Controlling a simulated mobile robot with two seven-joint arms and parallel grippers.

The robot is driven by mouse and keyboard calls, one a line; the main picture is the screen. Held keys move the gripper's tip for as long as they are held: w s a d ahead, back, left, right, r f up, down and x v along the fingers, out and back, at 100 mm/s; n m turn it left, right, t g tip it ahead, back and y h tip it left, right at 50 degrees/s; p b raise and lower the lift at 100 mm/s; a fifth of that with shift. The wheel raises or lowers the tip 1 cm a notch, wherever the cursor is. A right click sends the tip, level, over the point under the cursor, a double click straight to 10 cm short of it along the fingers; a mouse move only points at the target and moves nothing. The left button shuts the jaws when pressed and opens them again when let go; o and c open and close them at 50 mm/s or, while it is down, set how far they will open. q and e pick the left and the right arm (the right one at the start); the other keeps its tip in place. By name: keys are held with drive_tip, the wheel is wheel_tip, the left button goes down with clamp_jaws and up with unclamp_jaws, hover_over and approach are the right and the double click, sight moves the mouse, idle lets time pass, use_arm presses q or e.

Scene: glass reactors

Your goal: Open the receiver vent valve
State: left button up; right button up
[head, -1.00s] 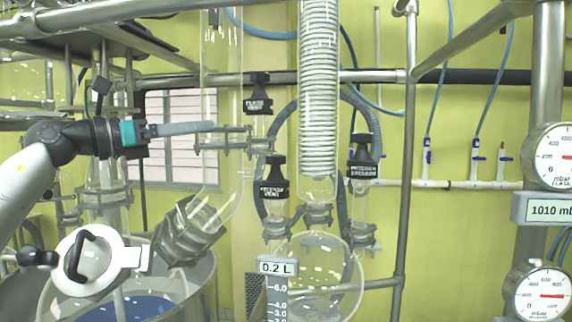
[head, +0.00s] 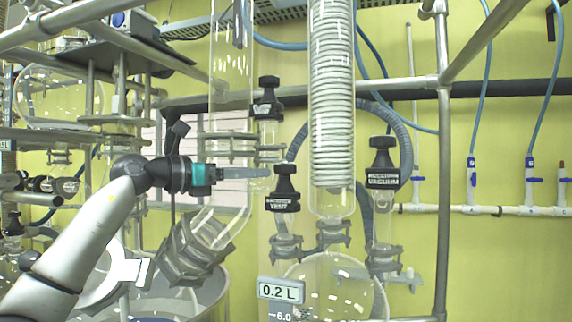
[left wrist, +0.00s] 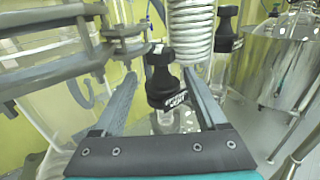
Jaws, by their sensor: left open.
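The receiver vent valve (head: 283,202) has a black knob with a white "VENT" label and sits on a glass neck above the round receiver flask (head: 335,280). My left gripper (head: 264,172) is open, its fingers reaching from the left to just beside the knob's upper part. In the left wrist view the black knob (left wrist: 163,88) stands upright between the two spread fingers, with a visible space to the right finger. Whether either finger touches it, I cannot tell. My right gripper is not in view.
The flask vent valve (head: 267,108) stands above and behind. The receiver vacuum valve (head: 382,178) is to the right. A coiled glass condenser (head: 331,110) stands between them. Metal clamps (head: 235,148) and a glass tube are close to the gripper. A steel post (head: 443,200) rises at right.

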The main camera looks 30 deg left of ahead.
sight(276, 171)
use_arm(q)
drive_tip(key=p+x, duration=0.2)
drive_tip(key=x, duration=0.7)
drive_tip(key=shift+w+p, duration=0.1)
drive_tip(key=shift+p, duration=0.25)
drive_tip(key=c, duration=1.1)
drive_tip(key=shift+n+t+y, duration=0.3)
drive_tip(key=shift+n+y, duration=0.2)
drive_tip(key=shift+y, duration=0.3)
